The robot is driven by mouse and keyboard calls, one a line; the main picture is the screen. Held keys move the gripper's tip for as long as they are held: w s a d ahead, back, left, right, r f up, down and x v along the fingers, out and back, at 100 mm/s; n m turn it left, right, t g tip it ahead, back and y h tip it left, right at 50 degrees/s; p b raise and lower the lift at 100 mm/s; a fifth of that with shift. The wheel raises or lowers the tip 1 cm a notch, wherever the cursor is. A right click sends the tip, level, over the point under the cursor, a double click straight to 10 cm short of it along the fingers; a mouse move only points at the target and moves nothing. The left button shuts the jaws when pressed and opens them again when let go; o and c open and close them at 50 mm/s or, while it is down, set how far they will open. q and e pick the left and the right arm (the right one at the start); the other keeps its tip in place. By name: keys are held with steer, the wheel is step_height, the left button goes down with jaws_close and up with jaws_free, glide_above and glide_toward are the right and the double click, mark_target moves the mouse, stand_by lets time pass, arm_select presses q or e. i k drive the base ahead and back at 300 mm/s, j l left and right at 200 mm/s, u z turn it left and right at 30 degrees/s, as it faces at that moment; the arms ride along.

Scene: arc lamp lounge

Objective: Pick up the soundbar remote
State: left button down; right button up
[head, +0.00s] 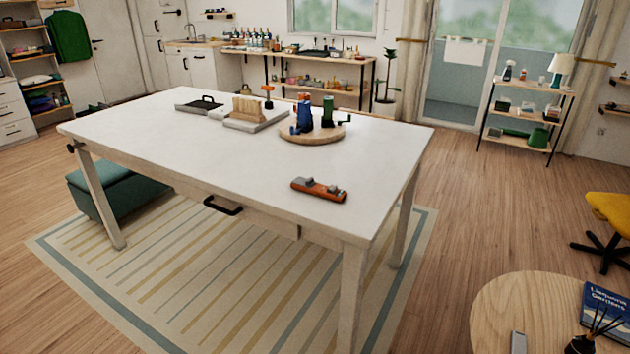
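A small grey slab-like object (518,343) stands or lies on the round wooden table (497,303) at the bottom right. It may be the soundbar remote, but it is cut by the lower picture edge and no buttons show. An orange-red object with grey parts (319,190) lies on the large white table (240,165) near its front right corner; it looks more like a tool than a remote. Neither of my grippers is in view.
The white table also holds a round board with blue and green items (311,137) and a grey tray (262,124). A blue book (606,302) and a reed diffuser (585,343) share the round table. A yellow chair (609,212) stands right; the wooden floor between the tables is clear.

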mark_target(320, 190)
steer(key=i+j+z, duration=0.1)
steer(key=i+j, duration=0.2)
steer(key=i+j+z, duration=0.1)
steer(key=i+j, duration=0.25)
steer(key=j, duration=0.15)
